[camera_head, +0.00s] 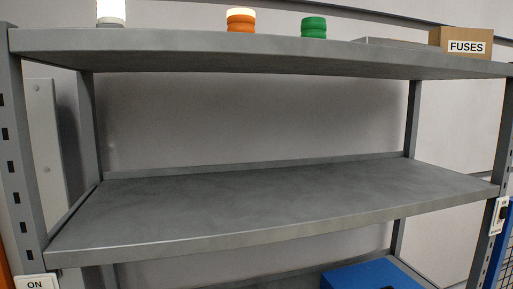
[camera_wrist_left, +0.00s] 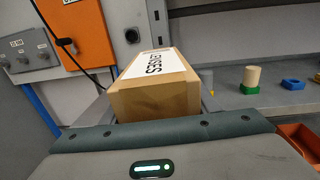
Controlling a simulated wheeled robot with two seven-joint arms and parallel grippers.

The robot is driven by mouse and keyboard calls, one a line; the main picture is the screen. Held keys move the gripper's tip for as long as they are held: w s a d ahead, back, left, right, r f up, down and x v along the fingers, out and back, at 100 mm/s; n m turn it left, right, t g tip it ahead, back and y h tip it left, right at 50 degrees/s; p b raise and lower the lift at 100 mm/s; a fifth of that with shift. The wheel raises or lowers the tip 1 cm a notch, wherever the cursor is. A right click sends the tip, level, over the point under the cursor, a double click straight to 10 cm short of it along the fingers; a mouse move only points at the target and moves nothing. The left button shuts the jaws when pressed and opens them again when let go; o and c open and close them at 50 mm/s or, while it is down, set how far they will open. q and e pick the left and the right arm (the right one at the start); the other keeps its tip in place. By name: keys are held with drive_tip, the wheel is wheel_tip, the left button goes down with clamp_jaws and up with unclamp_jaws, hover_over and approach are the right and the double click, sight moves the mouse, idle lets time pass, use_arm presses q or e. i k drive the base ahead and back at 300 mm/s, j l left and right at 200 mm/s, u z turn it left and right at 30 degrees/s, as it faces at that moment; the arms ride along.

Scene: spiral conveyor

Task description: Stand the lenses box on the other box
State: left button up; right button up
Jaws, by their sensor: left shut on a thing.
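A cardboard box labelled FUSES (camera_head: 462,42) stands on the top shelf at the far right in the head view. In the left wrist view a tan box (camera_wrist_left: 150,95) with a white label sits right beyond my left gripper (camera_wrist_left: 165,128). The head view shows neither gripper.
The top shelf (camera_head: 180,42) also holds an orange beacon (camera_head: 240,21), a green stack (camera_head: 314,28) and a flat grey item left of the fuses box. The middle shelf (camera_head: 270,205) is empty. A blue box (camera_head: 370,275) is below.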

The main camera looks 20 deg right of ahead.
sight(451, 30)
drive_tip(key=k+l, duration=0.25)
drive_tip(key=l, duration=0.15)
drive_tip(key=k+l, duration=0.2)
drive_tip(key=l, duration=0.25)
drive_tip(key=k+l, duration=0.25)
drive_tip(key=l, duration=0.15)
drive_tip(key=k+l, duration=0.2)
drive_tip(key=l, duration=0.25)
drive_tip(key=z, duration=1.3)
